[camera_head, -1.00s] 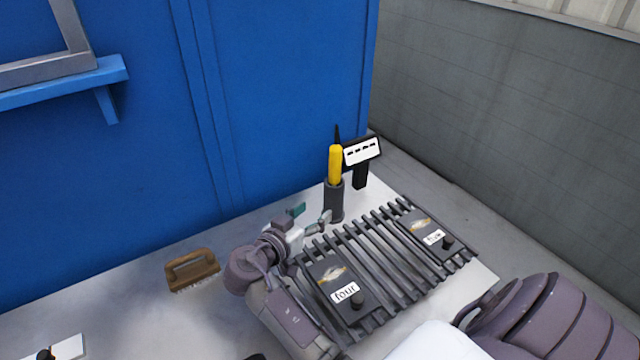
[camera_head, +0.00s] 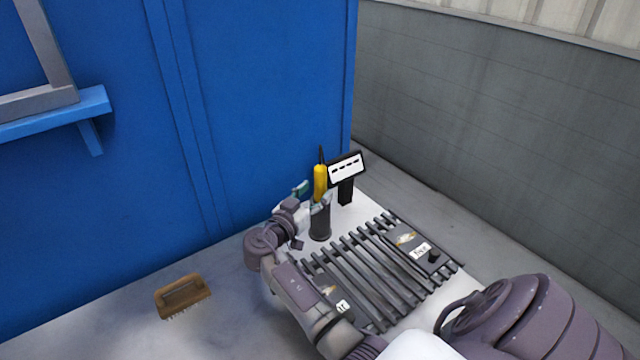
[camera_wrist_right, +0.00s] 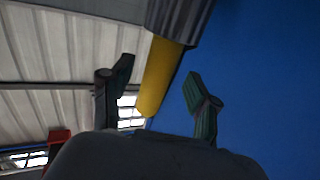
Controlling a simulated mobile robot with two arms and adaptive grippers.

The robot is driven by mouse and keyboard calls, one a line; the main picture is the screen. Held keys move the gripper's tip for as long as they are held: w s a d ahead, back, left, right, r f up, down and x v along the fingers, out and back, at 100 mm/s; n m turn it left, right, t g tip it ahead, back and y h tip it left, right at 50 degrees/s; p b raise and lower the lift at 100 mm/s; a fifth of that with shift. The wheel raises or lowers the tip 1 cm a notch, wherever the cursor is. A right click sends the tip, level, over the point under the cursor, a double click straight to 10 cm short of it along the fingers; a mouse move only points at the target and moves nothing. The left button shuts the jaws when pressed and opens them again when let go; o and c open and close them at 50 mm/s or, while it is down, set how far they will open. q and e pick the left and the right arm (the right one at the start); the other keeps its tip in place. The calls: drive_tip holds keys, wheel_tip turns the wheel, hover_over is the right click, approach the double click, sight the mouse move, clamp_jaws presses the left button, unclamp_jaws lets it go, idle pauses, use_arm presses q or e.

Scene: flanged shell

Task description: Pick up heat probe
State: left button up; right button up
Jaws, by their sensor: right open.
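The heat probe (camera_head: 320,182) has a yellow handle and a thin dark tip pointing up. It stands upright in a dark cylindrical holder (camera_head: 320,224) at the back of the table. My right gripper (camera_head: 312,196) is at the probe's handle, just above the holder's rim. In the right wrist view the yellow handle (camera_wrist_right: 160,77) lies between the two spread fingers of my open right gripper (camera_wrist_right: 157,90), with a dark piece, likely the holder, at the top. Contact with either finger cannot be told. My left gripper is not in view.
A slatted grill rack (camera_head: 375,265) with dark labelled plates lies right of my arm. A black stand with a white display panel (camera_head: 346,168) is right behind the probe. A wooden brush (camera_head: 183,295) lies at left on the table. A blue wall (camera_head: 270,100) rises behind.

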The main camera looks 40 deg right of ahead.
drive_tip(key=shift+x, duration=1.45)
drive_tip(key=shift+s, duration=0.1)
clamp_jaws()
